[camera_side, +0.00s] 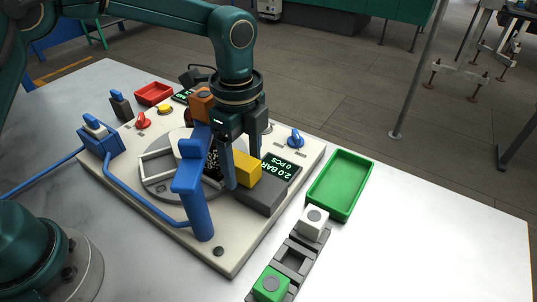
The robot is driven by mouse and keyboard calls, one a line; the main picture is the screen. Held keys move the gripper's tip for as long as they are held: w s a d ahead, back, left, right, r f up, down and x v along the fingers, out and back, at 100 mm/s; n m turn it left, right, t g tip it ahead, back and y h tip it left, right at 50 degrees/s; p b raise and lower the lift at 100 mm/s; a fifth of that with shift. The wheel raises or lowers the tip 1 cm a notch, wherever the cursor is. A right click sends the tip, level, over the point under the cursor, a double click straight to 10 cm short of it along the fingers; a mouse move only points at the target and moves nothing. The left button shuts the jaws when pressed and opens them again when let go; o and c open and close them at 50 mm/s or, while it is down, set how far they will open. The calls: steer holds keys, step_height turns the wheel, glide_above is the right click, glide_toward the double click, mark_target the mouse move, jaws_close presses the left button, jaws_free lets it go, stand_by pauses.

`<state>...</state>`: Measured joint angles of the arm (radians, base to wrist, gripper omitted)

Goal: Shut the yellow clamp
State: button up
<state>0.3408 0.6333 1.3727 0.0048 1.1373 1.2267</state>
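The yellow clamp (247,169) is a yellow block beside a dark grey block (262,196), at the right side of a beige machine plate (218,252). My gripper (242,173) points down at the yellow block. Its two dark fingers stand apart, one at the block's left end and one at its far side. I cannot tell whether either finger touches it. A blue post (200,215) with a blue head stands in front and left of the fingers. It hides part of the round turntable (155,185) and the clamp's left surroundings.
A display (281,168) reads "2.0 BAR 0 PCS" behind the clamp. A blue knob (296,138) stands near it. A green tray (341,184) and a grey rack (283,258) with white and green blocks lie to the right. A red tray (153,94) is at the back.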

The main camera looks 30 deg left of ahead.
mark_target(243, 161)
steer(key=shift+d, duration=0.1)
step_height(243, 161, up, 4)
steer(key=shift+f, duration=0.2)
steer(key=shift+r, duration=0.75)
steer(key=shift+r, duration=0.15)
steer(key=s+r+n+t+h, duration=0.3)
steer(key=s+r+n+t, duration=0.1)
steer(key=s+r+n, duration=0.3)
steer(key=s+a+f+n+t+y, duration=0.1)
steer(key=s+a+f+n+y, duration=0.2)
steer(key=s+a+n, duration=0.4)
steer(key=a+n, duration=0.4)
steer(key=shift+s+f+t, duration=0.3)
steer(key=shift+s+f, duration=0.05)
